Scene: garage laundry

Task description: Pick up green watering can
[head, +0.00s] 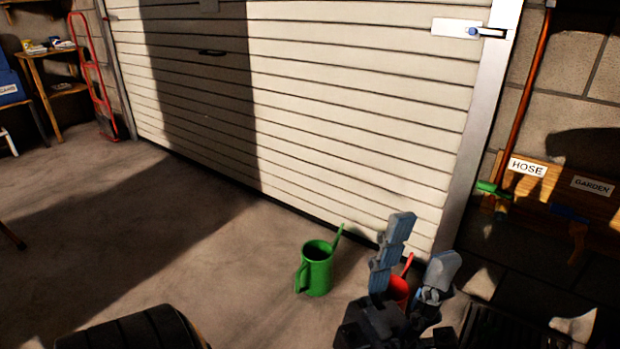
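The green watering can (317,271) stands upright on the concrete floor in front of the garage door. Its handle is on the left and its spout rises to the upper right.
The white slatted garage door (350,110) closes off the back. A wooden board (560,190) labelled HOSE and GARDEN is at the right. A red hand truck (95,80) and a wooden shelf (62,88) stand at the far left.

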